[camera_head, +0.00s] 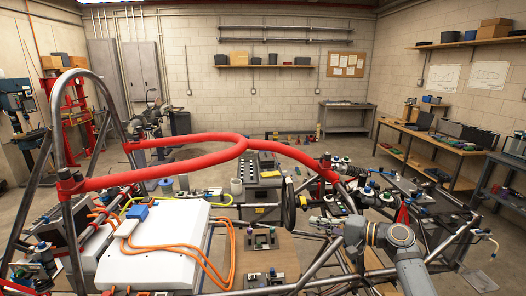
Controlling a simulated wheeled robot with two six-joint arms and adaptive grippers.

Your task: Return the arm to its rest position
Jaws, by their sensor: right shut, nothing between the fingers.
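My right arm (402,240) comes in from the lower right, grey with dark joints. It reaches left over the tube frame. My right gripper (318,222) is at its end, small in the picture, shut and empty. It is in front of the small black wheel (289,208) and to its right, among the chassis tubes. I cannot tell whether it touches any tube. My left gripper is not in view.
Red padded tubes (160,172) arch over the chassis. A white box (152,258) with orange cables (212,272) fills the left. Metal tubes (450,240) cross close to my right arm. Workbenches (421,146) stand along the right wall. The floor beyond the chassis has free room.

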